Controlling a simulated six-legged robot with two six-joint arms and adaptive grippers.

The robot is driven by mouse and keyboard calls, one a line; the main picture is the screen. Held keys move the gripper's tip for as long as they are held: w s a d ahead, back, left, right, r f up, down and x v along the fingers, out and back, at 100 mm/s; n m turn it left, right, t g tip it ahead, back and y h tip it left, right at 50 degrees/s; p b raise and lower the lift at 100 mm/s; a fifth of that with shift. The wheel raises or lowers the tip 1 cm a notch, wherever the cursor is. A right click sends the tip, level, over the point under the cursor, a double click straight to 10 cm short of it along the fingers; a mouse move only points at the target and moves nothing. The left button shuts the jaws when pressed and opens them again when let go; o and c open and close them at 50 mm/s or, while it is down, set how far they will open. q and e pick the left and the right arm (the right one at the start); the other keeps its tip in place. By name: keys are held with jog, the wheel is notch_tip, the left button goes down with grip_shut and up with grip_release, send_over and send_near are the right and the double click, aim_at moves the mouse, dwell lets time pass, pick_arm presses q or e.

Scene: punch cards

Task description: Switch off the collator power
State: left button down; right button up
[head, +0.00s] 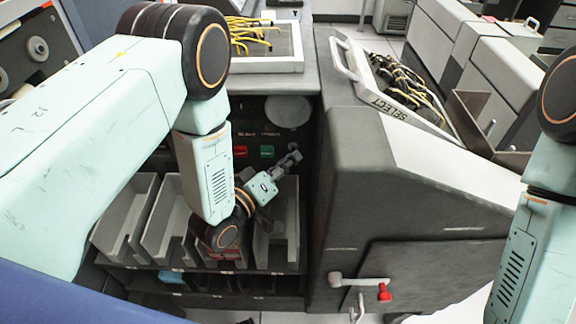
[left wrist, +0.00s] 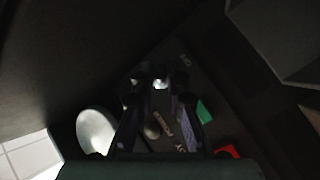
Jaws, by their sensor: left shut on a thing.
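The collator's dark control panel (head: 252,112) is at the back of the recess in the middle of the head view. It carries a red button (head: 240,152) and a green button (head: 266,151). In the left wrist view the green button (left wrist: 203,111) and red button (left wrist: 228,152) lie right of my fingers. My left gripper (head: 291,161) is at the right side of the panel, below the round pale disc. In the left wrist view my left gripper (left wrist: 160,92) is closed around a small pale-tipped switch (left wrist: 161,83), mostly hidden between the fingers. My right gripper is out of view.
Grey card bins (head: 168,222) stand below the panel. A round pale disc (head: 288,111) is above my gripper. A dark sloped cabinet (head: 410,190) with a red-knobbed crank (head: 384,293) closes off the right side. A tray of yellow wires (head: 284,63) sits above.

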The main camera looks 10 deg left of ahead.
pick_arm(q)
jog(key=shift+t, duration=0.3)
dwell(0.4)
jog(key=c, duration=1.6)
grip_release()
jog(key=shift+w+f, duration=0.1)
jog(key=v, duration=1.2)
